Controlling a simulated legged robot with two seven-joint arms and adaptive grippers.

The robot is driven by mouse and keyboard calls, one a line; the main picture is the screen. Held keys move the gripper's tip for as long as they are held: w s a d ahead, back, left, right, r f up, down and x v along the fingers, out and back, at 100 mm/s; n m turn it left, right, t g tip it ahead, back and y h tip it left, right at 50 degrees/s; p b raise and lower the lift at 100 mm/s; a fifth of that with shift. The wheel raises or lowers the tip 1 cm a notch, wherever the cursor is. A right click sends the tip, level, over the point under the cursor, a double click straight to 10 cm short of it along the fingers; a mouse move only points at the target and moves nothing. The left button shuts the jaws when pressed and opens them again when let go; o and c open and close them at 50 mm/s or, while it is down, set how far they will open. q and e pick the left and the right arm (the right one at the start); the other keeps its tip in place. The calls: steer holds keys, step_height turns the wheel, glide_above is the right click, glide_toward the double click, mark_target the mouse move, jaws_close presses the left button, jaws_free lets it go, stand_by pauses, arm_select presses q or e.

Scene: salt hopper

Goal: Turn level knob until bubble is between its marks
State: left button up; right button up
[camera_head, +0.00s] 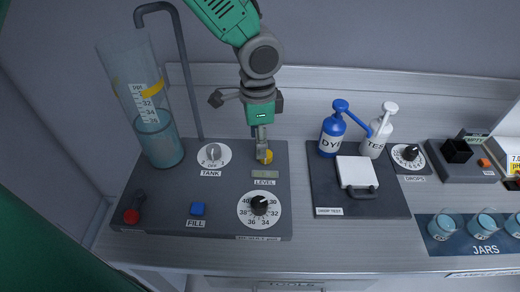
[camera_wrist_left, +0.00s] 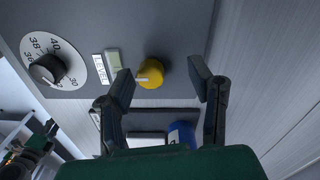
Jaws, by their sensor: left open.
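The yellow level knob (camera_head: 267,157) sits on the grey panel just above the small greenish level vial (camera_head: 265,174) and its LEVEL label. My left gripper (camera_head: 262,150) reaches down from above over the knob and hides part of it. In the left wrist view the knob (camera_wrist_left: 151,73) shows a white pointer line and lies between the two open fingers (camera_wrist_left: 161,76), nearer the left one. I see a gap to the right finger; I cannot tell whether the left one touches. The vial (camera_wrist_left: 113,60) is beside the knob; its bubble and marks are too small to read.
On the same panel are the tank dial (camera_head: 213,155), the blue FILL button (camera_head: 198,208), a large numbered dial (camera_head: 260,205), a red knob (camera_head: 131,216) and a clear tank (camera_head: 160,130). Dye (camera_head: 332,135) and test bottles (camera_head: 377,140) stand to the right.

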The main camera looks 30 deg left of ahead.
mark_target(270, 155)
arm_select(q)
steer(key=shift+s+d+f, duration=0.1)
steer(key=shift+d+f, duration=0.2)
steer(key=shift+f, duration=0.25)
steer(key=shift+s+d+f, duration=0.1)
steer(key=shift+d+f, duration=0.15)
steer(key=shift+f, duration=0.25)
steer(key=d, duration=0.2)
steer(key=shift+w+d+f, duration=0.15)
steer(key=shift+d+f, duration=0.1)
steer(key=shift+d, duration=0.05)
steer(key=shift+a, duration=0.25)
steer(key=shift+a+f, duration=0.15)
steer(key=shift+a, duration=0.8)
jaws_close()
steer(key=shift+a, duration=0.15)
steer(key=shift+d, duration=0.6)
steer(key=shift+a, duration=0.1)
arm_select(e)
steer(key=shift+s+d+f, duration=0.2)
steer(key=shift+d, duration=0.55)
